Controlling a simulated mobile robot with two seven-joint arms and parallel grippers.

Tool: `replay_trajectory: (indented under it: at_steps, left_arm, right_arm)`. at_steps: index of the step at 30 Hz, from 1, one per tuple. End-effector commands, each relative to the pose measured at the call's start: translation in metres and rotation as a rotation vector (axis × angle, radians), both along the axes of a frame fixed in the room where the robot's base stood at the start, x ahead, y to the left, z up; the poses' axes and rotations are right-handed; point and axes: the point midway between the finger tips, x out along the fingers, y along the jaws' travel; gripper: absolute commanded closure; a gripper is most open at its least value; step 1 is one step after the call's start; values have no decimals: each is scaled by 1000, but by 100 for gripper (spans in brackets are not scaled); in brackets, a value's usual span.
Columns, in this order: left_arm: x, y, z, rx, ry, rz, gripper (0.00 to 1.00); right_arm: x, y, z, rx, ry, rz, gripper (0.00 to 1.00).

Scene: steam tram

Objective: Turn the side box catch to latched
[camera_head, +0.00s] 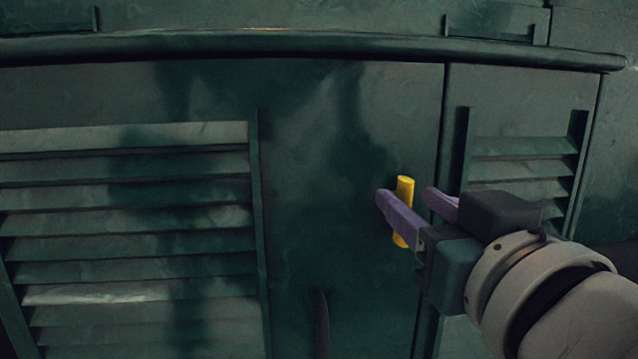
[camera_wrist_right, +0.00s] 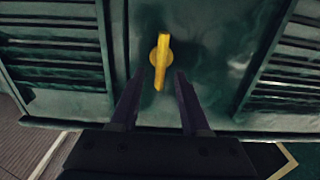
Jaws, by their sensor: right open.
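The side box catch is a yellow lever (camera_head: 404,187) on the dark green panel, left of the vertical seam. In the head view it stands near upright, and one finger of my right gripper (camera_head: 410,200) covers its middle. In the right wrist view the catch (camera_wrist_right: 160,62) shows whole, a bar on a round hub, nearly upright with a slight tilt. My right gripper (camera_wrist_right: 156,98) is open, its purple fingers pointing at the panel, with the catch just beyond and between the tips. I cannot tell whether they touch it. My left gripper is not in view.
A louvred vent (camera_head: 130,220) fills the left of the panel, and a smaller louvred vent (camera_head: 525,165) is at the right. A rounded rail (camera_head: 300,45) runs above. A dark vertical handle (camera_head: 321,320) sticks out below left of the catch.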

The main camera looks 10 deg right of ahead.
Motion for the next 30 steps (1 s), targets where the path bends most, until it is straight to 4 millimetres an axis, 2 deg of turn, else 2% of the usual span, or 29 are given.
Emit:
replay_trajectory:
  at_steps: [4, 13, 25, 30]
  left_arm:
    - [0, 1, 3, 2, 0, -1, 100]
    - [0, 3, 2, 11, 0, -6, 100]
    - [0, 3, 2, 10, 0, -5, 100]
    - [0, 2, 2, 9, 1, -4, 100]
  right_arm:
    - [10, 0, 0, 1, 0, 0, 54]
    - [12, 1, 0, 1, 0, 0, 55]
    - [12, 0, 0, 1, 0, 0, 100]
    - [11, 1, 0, 1, 0, 1, 100]
